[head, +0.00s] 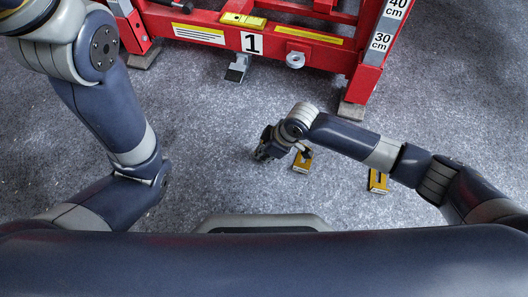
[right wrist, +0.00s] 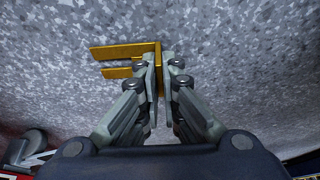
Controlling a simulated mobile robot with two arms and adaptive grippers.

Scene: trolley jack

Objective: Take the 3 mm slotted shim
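My right gripper (head: 263,154) is low over the floor, left of two yellow slotted shims. In the right wrist view its two fingers (right wrist: 162,75) are close together, with the upright edge of a yellow slotted shim (right wrist: 122,51) between them. Its two prongs reach to the left. In the head view the nearer shim (head: 302,163) is beside my right wrist, partly overlapped at its top; the other shim (head: 378,183) is further right. No thickness marking is readable. My left gripper is out of view.
The red trolley jack frame (head: 330,52) stands at the back, with a number 1 plate (head: 252,43) and a height scale (head: 383,35). A yellow level (head: 243,20) rests on it. The grey floor (head: 215,125) between my arms is clear.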

